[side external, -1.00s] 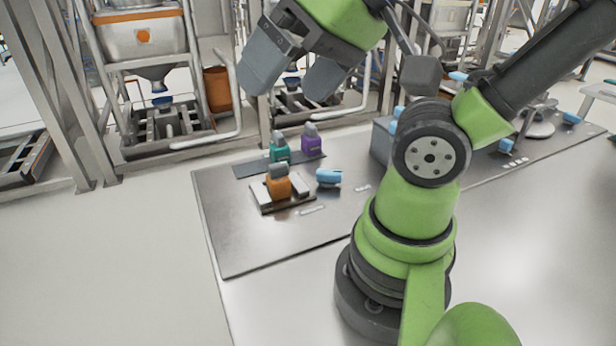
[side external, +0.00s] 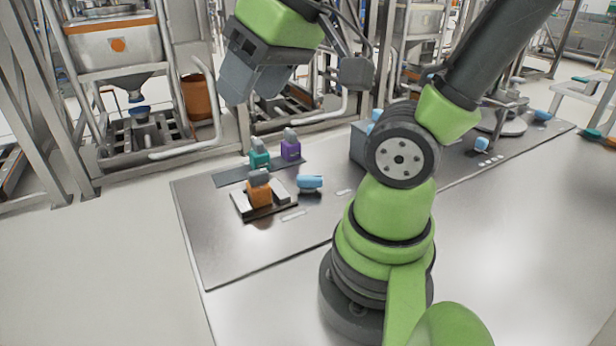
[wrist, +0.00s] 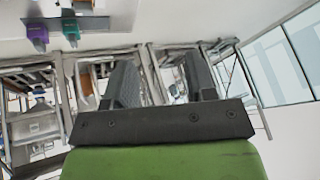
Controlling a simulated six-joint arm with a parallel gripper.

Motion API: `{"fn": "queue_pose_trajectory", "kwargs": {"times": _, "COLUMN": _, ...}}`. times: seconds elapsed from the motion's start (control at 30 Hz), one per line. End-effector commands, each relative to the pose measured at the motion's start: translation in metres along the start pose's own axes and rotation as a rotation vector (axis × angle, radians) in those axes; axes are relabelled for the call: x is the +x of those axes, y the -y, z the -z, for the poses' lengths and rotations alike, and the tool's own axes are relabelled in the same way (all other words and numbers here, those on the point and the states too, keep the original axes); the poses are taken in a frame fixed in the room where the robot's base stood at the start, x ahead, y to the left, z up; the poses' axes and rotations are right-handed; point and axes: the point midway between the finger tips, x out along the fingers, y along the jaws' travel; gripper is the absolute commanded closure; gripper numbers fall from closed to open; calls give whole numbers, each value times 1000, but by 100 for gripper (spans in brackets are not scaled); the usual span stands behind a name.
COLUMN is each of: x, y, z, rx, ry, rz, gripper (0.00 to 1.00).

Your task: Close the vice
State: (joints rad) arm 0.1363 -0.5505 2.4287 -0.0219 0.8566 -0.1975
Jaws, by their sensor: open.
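The vice (side external: 240,203) is a small fixture with pale jaws on a dark base, on the metal table. An orange block with a grey top (side external: 259,190) stands between its jaws; I cannot tell whether both jaws touch it. A blue piece (side external: 310,183) sits just right of the vice; I cannot tell whether it is the handle. My gripper (side external: 252,96) is open and empty, high above and behind the vice in the side view. Its two fingers also show apart in the wrist view (wrist: 162,85). The vice is not seen in the wrist view.
A teal piece (side external: 259,155) and a purple piece (side external: 291,147) stand on a dark strip (side external: 229,177) behind the vice. A grey box (side external: 357,145) stands further right. The table's front left (side external: 225,255) is clear. Metal frames stand behind the table.

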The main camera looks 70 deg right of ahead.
Motion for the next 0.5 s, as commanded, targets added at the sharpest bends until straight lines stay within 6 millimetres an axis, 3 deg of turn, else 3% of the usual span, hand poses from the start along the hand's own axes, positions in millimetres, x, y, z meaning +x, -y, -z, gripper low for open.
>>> {"fn": "queue_pose_trajectory", "kwargs": {"times": 0.1, "x": 26, "y": -36, "z": 24, "rx": -85, "ry": 87, "rz": -105, "gripper": 49}}
{"fn": "queue_pose_trajectory", "kwargs": {"times": 0.27, "x": 62, "y": -97, "z": 40, "rx": -222, "ry": 228, "rz": -183, "gripper": 49}}
{"fn": "queue_pose_trajectory", "kwargs": {"times": 0.37, "x": 85, "y": -142, "z": 37, "rx": -305, "ry": 326, "rz": -193, "gripper": 49}}
{"fn": "queue_pose_trajectory", "kwargs": {"times": 0.5, "x": 113, "y": -199, "z": 18, "rx": -404, "ry": 447, "rz": -161, "gripper": 49}}
